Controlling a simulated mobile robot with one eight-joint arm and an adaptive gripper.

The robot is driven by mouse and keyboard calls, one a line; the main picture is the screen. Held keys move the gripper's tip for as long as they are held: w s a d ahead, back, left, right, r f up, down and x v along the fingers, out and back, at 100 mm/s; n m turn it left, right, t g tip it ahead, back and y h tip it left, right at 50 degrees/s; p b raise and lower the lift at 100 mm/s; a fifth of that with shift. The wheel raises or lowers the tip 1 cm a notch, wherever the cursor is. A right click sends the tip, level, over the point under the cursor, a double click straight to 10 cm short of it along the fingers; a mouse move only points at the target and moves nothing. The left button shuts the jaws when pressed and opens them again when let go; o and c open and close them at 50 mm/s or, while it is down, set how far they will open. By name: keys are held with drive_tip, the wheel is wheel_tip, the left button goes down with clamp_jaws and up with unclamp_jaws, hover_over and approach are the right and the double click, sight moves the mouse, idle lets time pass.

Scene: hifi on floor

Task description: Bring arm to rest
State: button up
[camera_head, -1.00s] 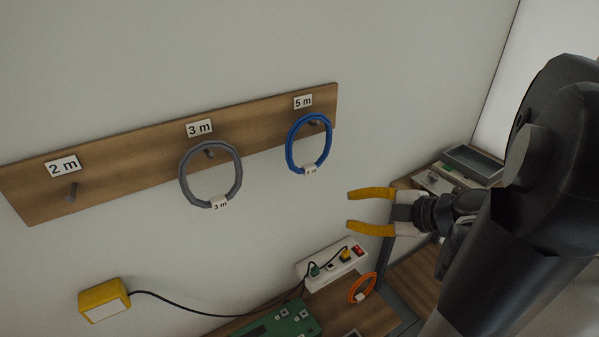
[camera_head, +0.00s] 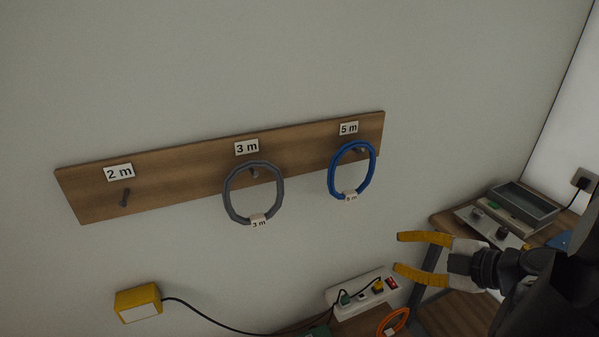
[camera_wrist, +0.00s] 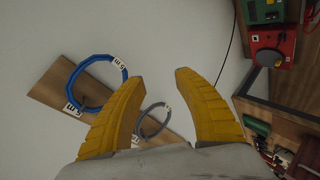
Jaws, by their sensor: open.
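My gripper (camera_head: 400,254) has yellow fingers. It is open and empty, right of and below the blue cable ring and apart from the wall. In the wrist view its fingers (camera_wrist: 158,92) stand well apart with nothing between their tips. The blue ring (camera_head: 331,178) hangs on the peg under the "5 m" label. The grey ring (camera_head: 227,196) hangs on the peg under the "3 m" label. The peg (camera_head: 124,197) under the "2 m" label is bare.
The wooden board (camera_head: 75,200) is on the wall. Below are a yellow box (camera_head: 138,303) with a black cable, a white power strip (camera_head: 350,290) and an orange ring (camera_head: 401,316). A grey tray (camera_head: 527,204) lies at the right. The wall above the board is clear.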

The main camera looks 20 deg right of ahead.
drive_tip(key=a+f+m+g+h+b, duration=0.2)
drive_tip(key=a+m+g+h+b, duration=0.2)
drive_tip(key=a+m, duration=1.1)
drive_tip(key=a, duration=0.4)
drive_tip(key=shift+w+f, duration=0.3)
drive_tip(key=shift+f, duration=0.1)
